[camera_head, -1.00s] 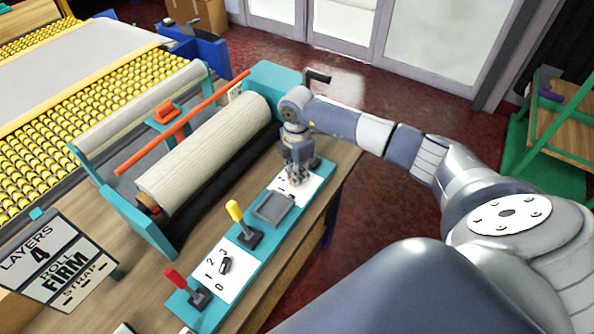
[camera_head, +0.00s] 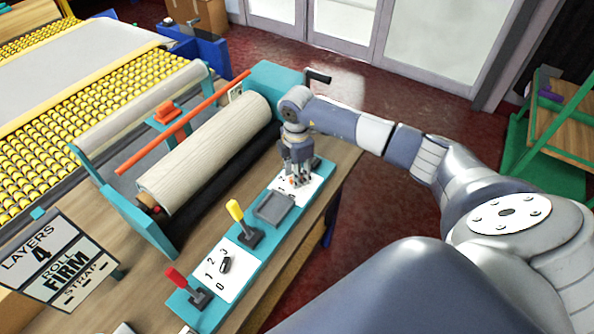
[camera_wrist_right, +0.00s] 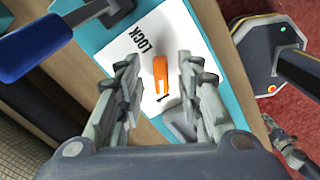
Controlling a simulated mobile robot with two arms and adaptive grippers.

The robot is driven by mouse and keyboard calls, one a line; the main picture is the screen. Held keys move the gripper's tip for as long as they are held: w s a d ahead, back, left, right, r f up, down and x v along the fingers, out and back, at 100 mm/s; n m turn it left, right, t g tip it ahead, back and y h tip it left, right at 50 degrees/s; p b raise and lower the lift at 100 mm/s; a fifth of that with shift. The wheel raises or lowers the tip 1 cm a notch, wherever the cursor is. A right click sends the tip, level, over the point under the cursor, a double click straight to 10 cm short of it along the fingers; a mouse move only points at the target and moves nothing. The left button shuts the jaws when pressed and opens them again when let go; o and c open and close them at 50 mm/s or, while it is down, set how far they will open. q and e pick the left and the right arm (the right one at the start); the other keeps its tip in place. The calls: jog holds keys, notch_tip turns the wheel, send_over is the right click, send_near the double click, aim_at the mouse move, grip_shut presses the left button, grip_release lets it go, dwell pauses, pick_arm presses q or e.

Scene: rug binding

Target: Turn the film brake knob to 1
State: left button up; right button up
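My right gripper (camera_head: 298,182) is over the far part of the teal control panel (camera_head: 262,243). In the right wrist view the fingers (camera_wrist_right: 160,95) are open, one on each side of an orange knob (camera_wrist_right: 160,74), with a gap showing on both sides. The knob sits on a white plate (camera_wrist_right: 185,35) marked LOCK. In the head view the fingers mostly hide this knob. Nearer on the panel, a dark knob (camera_head: 225,265) stands on a white dial plate marked 0, 1, 2, 3. No film brake label is readable. My left gripper is out of view.
A yellow-handled lever (camera_head: 236,212) and a red-handled lever (camera_head: 178,280) stand up from the panel. A grey square pad (camera_head: 273,207) lies between the yellow lever and my gripper. A roll (camera_head: 200,155) and an orange bar (camera_head: 180,130) lie left of the panel.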

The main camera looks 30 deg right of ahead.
jog(key=shift+r, duration=0.15)
notch_tip(320, 180, up, 12)
dwell(0.4)
jog(key=shift+s+f, duration=0.1)
jog(key=shift+f, duration=0.1)
dwell(0.3)
